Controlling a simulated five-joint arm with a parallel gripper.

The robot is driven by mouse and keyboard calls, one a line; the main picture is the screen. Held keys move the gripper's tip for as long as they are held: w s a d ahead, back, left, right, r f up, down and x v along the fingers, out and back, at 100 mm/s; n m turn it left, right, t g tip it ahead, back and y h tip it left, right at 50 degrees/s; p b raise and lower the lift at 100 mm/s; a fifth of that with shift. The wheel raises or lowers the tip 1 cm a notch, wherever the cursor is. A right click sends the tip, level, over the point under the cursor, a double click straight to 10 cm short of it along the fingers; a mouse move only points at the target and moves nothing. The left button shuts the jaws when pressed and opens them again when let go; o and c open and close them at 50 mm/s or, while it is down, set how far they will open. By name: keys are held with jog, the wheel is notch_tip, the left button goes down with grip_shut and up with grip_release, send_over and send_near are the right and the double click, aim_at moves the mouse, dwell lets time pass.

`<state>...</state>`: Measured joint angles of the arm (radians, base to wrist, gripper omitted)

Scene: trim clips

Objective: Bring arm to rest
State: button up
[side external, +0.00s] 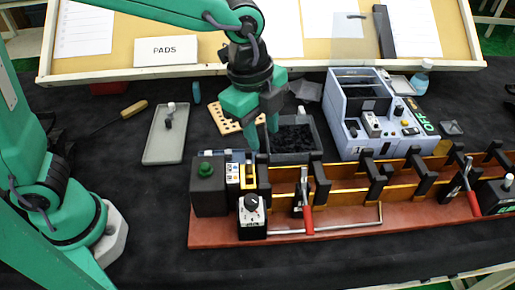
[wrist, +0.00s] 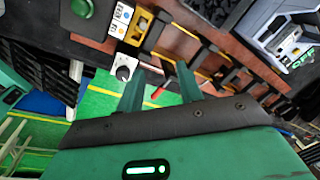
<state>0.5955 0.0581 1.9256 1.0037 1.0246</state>
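My gripper (side external: 263,138) points down in the side external view, just in front of the left part of a grey bin (side external: 318,136) of dark pieces and behind the left end of the red-brown fixture base (side external: 350,228). In the wrist view, the two green fingers of my gripper (wrist: 160,68) stand apart with nothing held between them. Beyond them a clamp's red handle (wrist: 161,91) and the fixture's yellow and black parts show. Whether the fingertips touch anything is not clear.
The fixture carries upright black brackets and red-handled clamps (side external: 307,217). A black box with a green button (side external: 206,170) stands at its left end. A grey machine (side external: 345,115) stands behind right. A grey tray (side external: 163,146) lies left. Dark cloth between my base and the fixture is clear.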

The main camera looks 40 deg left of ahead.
jog(key=s+a+r+n+t, duration=0.1)
jog(key=s+a+n, duration=0.2)
jog(key=a+n, duration=0.3)
jog(key=s+a+r+n+t, duration=0.1)
jog(key=s+a+n, duration=0.3)
jog(key=a, duration=0.5)
jog(key=s+a+r+n+t+y, duration=0.1)
jog(key=s+a+n+t, duration=0.1)
jog(key=s+a+n, duration=0.2)
jog(key=a+n, duration=0.3)
jog(key=n, duration=0.1)
jog(key=shift+a+n, duration=0.3)
